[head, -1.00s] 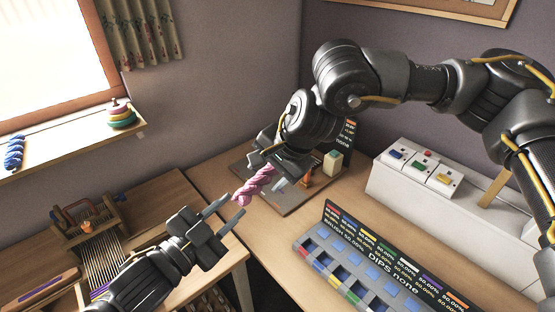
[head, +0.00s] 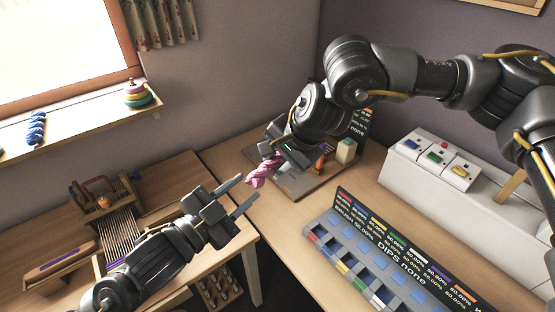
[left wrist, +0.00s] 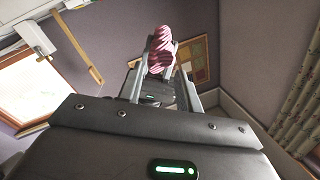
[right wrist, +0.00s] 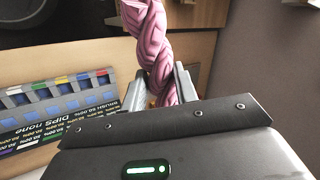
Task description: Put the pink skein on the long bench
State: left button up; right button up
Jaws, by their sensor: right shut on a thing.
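The pink twisted skein (head: 263,174) is held by my right gripper (head: 279,160) in the head view, hanging in the air near the room's corner. In the right wrist view the skein (right wrist: 154,45) rises from between the fingers of my right gripper (right wrist: 162,88). My left gripper (head: 248,191) is open and empty, its fingertips close to the skein in the head view; I cannot tell whether they touch. The skein (left wrist: 161,52) also shows beyond the left fingers in the left wrist view. A long wooden bench top (head: 285,228) runs along the right wall.
A colour panel with blue slots (head: 365,245) and a white unit with coloured buttons (head: 440,190) stand on the right bench. A board (head: 300,187) with small items lies at its far end. A loom (head: 118,225) stands on the left table (head: 175,185).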

pick_arm(q)
jog(key=o, duration=0.3)
jog(key=shift+o, duration=0.2)
